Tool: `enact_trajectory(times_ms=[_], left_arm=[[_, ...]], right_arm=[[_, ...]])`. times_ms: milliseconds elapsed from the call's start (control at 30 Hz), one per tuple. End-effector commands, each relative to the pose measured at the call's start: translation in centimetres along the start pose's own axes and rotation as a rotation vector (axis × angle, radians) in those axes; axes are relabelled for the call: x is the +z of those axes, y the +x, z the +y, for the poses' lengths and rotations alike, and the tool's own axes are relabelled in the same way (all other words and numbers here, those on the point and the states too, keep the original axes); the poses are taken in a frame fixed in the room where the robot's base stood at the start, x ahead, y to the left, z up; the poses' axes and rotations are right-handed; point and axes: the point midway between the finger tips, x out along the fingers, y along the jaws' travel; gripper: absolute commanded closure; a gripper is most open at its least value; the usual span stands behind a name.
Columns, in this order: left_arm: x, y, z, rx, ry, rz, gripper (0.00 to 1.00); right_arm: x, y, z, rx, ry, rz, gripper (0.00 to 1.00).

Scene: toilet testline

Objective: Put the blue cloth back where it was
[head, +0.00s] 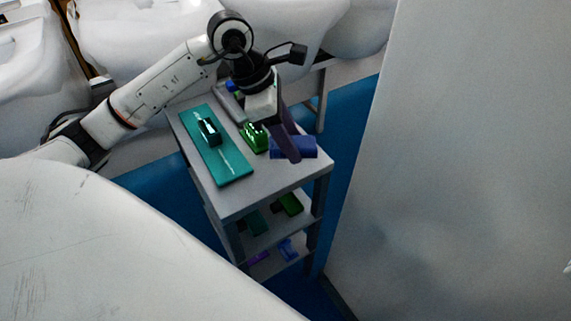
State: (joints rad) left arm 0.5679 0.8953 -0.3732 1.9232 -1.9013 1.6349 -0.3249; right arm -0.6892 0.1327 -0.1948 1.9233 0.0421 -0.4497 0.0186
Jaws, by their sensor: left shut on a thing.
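The blue cloth (307,148) is at the right front part of the grey cart's top shelf (238,201). My left gripper (293,157) reaches down over the cart from above, and its dark fingers are shut on the blue cloth. The fingers hide part of the cloth, and I cannot tell whether it rests on the shelf or is just above it. My right gripper is not in view.
A teal board (226,163) with a dark teal item (209,131) on it lies left on the cart top. A green item (255,137) stands beside the cloth. Lower shelves hold several coloured items. A pale wall (460,160) rises at right.

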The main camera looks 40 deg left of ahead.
Motion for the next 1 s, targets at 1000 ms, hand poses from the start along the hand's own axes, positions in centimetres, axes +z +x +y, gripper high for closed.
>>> enact_trajectory(times_ms=[1000], left_arm=[[-3.9,5.4,3.4,0.198,-0.494,0.007,0.75]], right_arm=[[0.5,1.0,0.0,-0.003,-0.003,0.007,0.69]])
